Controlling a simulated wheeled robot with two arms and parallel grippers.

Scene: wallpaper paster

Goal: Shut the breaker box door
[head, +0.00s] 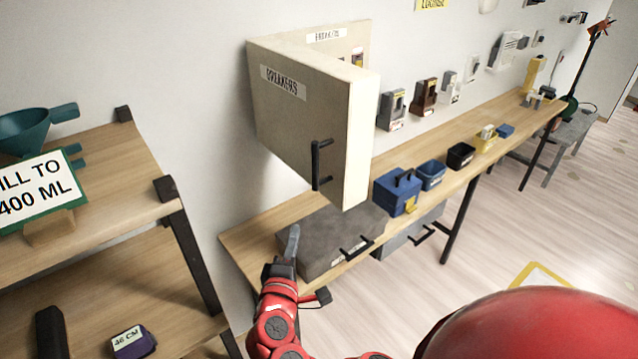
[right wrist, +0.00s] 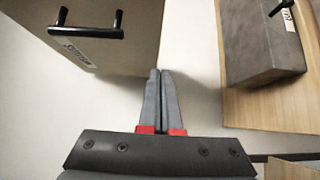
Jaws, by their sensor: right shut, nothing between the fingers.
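The breaker box door (head: 285,125) is a beige panel with a "BREAKERS" label and a black bar handle (head: 318,165). It stands open, swung out from the wall. Part of the breaker box (head: 327,48) shows behind its top edge, with some breakers inside; the rest is hidden. My right gripper (head: 293,240) is shut and empty, below and left of the handle, apart from the door. In the right wrist view, the closed fingers (right wrist: 159,85) point between the door (right wrist: 120,50) at upper left and a grey case. The handle (right wrist: 88,28) shows there too. My left gripper is not in view.
A grey case (head: 335,240) with a black handle lies on the wooden bench (head: 245,235) under the door. Blue, black and yellow bins stand farther right. A wooden shelf (head: 115,225) with a teal funnel (head: 25,132) and a sign is at left. Bare wall lies between.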

